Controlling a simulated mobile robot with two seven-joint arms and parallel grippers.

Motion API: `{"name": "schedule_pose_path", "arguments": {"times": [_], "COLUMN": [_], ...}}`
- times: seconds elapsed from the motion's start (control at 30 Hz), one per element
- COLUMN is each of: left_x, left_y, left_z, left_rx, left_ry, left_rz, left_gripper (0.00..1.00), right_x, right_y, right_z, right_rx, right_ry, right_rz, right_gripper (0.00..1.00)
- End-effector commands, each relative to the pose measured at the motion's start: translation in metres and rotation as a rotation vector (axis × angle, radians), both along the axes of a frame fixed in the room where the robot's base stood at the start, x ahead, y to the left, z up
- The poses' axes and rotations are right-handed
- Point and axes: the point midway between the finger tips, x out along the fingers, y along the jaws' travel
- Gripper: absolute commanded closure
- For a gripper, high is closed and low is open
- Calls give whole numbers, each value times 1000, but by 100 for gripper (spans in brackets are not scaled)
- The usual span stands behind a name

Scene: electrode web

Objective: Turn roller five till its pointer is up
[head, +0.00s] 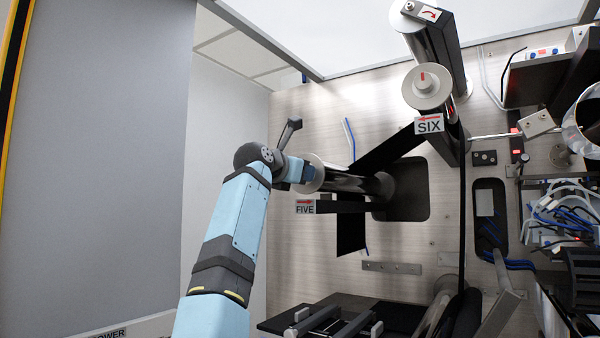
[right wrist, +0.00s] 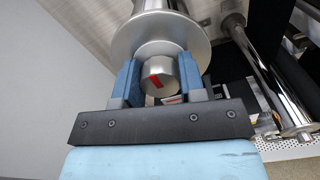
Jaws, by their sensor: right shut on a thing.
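Roller five (head: 345,182) sticks out from the metal wall above the sign FIVE (head: 305,207). Its round end flange (right wrist: 122,42) and silver knob (right wrist: 160,70) show in the right wrist view. A red pointer mark (right wrist: 155,82) is on the knob's front face, slanted rather than upright in that view. My right gripper (head: 294,172) is at the roller's outer end in the head view. In the right wrist view my right gripper (right wrist: 158,80) has its blue fingers on either side of the knob and is shut on it. My left gripper is not in view.
Roller six (head: 427,88), with a red mark on its knob, stands up and right above the sign SIX (head: 429,125). A dark web (head: 385,150) runs between the rollers. Cables and fittings crowd the far right. A plain grey panel (head: 100,150) fills the left.

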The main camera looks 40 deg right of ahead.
Motion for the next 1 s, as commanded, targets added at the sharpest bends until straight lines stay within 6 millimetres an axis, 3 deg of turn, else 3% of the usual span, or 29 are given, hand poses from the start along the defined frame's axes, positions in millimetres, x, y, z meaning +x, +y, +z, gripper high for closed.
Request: {"name": "schedule_pose_path", "arguments": {"times": [0.33,0.37,0.47,0.77,1.0], "left_x": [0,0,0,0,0], "left_y": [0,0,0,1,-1], "left_z": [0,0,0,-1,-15], "left_rx": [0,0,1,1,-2], "left_ry": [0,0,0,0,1], "left_rz": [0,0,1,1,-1], "left_gripper": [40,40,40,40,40], "right_x": [0,0,0,0,-12], "right_y": [0,0,0,1,30], "right_z": [0,-1,0,-1,-4], "right_rx": [0,0,0,-1,-2], "right_ry": [4,4,3,2,0], "right_rz": [-1,-1,0,0,0], "right_gripper": [87,61,38,37,37]}}
